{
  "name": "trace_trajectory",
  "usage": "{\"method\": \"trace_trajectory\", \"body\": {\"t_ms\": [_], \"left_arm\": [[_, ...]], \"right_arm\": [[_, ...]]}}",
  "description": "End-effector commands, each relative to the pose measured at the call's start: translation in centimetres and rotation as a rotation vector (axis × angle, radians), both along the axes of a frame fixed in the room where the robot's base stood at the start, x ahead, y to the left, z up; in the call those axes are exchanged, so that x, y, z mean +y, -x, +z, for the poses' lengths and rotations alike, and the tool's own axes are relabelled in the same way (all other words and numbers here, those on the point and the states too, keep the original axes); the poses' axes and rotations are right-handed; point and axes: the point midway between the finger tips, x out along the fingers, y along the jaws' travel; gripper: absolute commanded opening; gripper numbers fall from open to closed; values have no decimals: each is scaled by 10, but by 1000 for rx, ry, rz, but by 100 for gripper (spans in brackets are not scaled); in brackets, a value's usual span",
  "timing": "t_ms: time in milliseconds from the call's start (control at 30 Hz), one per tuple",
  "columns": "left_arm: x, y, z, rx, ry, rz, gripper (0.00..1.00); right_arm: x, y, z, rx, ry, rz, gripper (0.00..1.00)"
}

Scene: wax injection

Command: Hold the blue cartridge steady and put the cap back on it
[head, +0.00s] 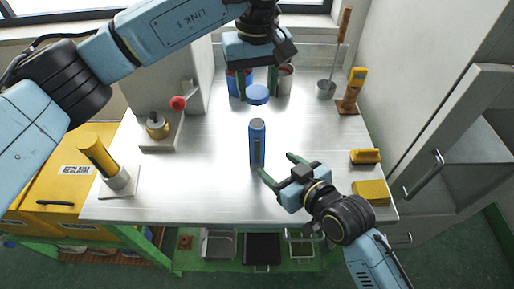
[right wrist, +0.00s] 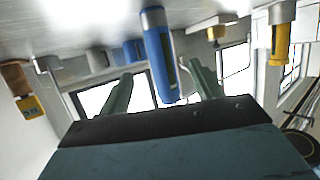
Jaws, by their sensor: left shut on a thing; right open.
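The blue cartridge (head: 257,143) stands upright on the steel table, with a grey top and a dark strip on its side. It also shows upside down in the right wrist view (right wrist: 160,58). My left gripper (head: 258,86) is shut on the round blue cap (head: 258,95) and holds it above and behind the cartridge, apart from it. My right gripper (head: 278,166) is open, low at the right of the cartridge. In the right wrist view its green fingers (right wrist: 160,90) lie either side of the cartridge, with gaps showing.
Behind the left gripper stand a blue can (head: 234,84) and a grey can (head: 287,78). A red-knobbed device (head: 160,127) and a yellow cylinder (head: 97,152) are at left. A yellow brush (head: 366,156) and yellow block (head: 371,193) lie at right. Table around the cartridge is clear.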

Motion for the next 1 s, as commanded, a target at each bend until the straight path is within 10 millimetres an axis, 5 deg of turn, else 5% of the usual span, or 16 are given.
{"method": "trace_trajectory", "body": {"t_ms": [700,1000], "left_arm": [[0,0,0,0,0,0,22],[0,0,0,0,0,0,22]], "right_arm": [[53,-80,-35,1,0,0,65],[62,-93,-41,1,0,-1,65]]}}
